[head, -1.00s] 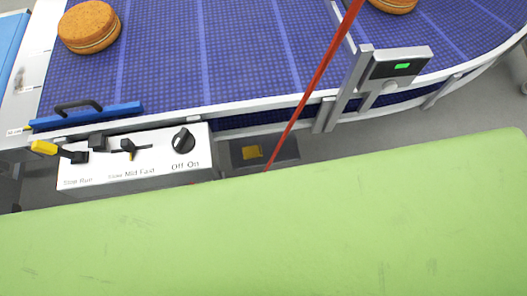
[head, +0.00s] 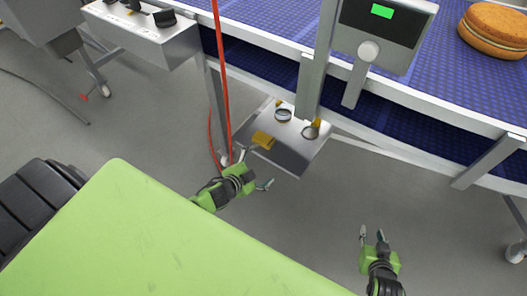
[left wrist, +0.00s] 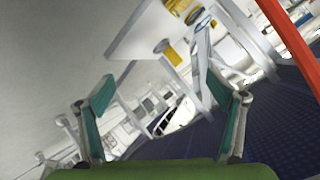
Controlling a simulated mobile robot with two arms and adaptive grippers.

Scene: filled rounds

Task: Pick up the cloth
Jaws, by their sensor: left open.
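A small folded yellow cloth (head: 263,140) lies flat on a grey metal shelf (head: 292,161) under the conveyor, near the shelf's left edge. My left gripper (head: 256,168) is just below and in front of the cloth, at the shelf's front left side, open and apart from it. In the left wrist view its fingers (left wrist: 160,95) are wide apart with nothing between them. Yellow pieces show ahead there, but I cannot tell which is the cloth. My right gripper (head: 372,235) is over the floor at lower right, its fingers apart and empty.
Two round metal-rimmed things (head: 283,115) with yellow parts sit on the shelf behind the cloth. A thin red pole (head: 222,80) stands left of it. The conveyor (head: 420,112) carries a round filled biscuit (head: 495,30). A control box (head: 150,38) is at upper left.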

